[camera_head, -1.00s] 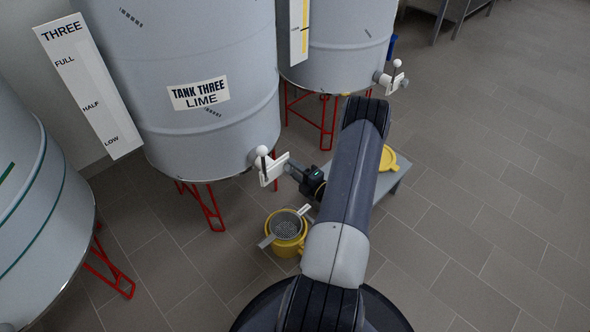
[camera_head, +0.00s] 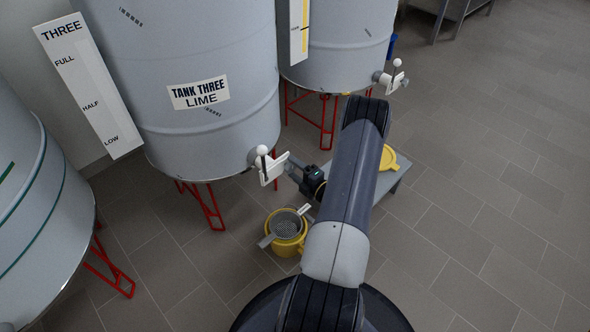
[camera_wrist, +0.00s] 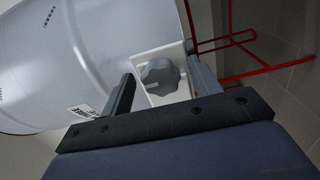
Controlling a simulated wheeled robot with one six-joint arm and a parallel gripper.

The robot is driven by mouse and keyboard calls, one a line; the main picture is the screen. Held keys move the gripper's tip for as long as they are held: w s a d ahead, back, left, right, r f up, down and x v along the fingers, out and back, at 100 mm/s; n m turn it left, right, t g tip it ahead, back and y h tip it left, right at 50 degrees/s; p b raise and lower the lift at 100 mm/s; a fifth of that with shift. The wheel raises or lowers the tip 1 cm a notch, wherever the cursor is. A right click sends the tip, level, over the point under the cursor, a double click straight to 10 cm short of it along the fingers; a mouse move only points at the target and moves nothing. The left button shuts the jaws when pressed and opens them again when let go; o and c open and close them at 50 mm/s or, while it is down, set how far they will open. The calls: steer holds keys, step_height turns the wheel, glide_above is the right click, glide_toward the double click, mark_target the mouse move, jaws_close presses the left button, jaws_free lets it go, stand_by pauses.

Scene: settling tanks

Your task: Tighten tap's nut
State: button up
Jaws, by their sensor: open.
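The tap (camera_head: 270,166) of tank three is white with a ball-topped lever and sits low on the tank's right side. In the wrist view, its nut is a grey lobed knob (camera_wrist: 160,77) on a white plate (camera_wrist: 150,62). My gripper (camera_wrist: 160,82) is open, one finger on each side of the nut, with visible gaps on both sides. In the head view, my gripper (camera_head: 296,167) is just right of the tap. Whether the fingertips reach past the nut's face cannot be told.
Tank three (camera_head: 200,130) stands on red legs (camera_head: 205,208). A yellow bucket (camera_head: 287,246) with a strainer (camera_head: 285,225) is on the floor below the tap. A grey bench (camera_head: 394,181) with a yellow lid (camera_head: 390,159) is behind my arm. Floor at right is clear.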

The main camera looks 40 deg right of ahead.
steer(key=s+p, duration=0.2)
steer(key=s, duration=0.8)
steer(key=shift+s+d, duration=0.35)
steer(key=shift+d, duration=0.05)
steer(key=w, duration=0.3)
steer(key=w+b, duration=0.1)
steer(key=w, duration=0.3)
steer(key=w+a+b, duration=0.1)
steer(key=w, duration=0.3)
steer(key=shift+s+d, duration=0.1)
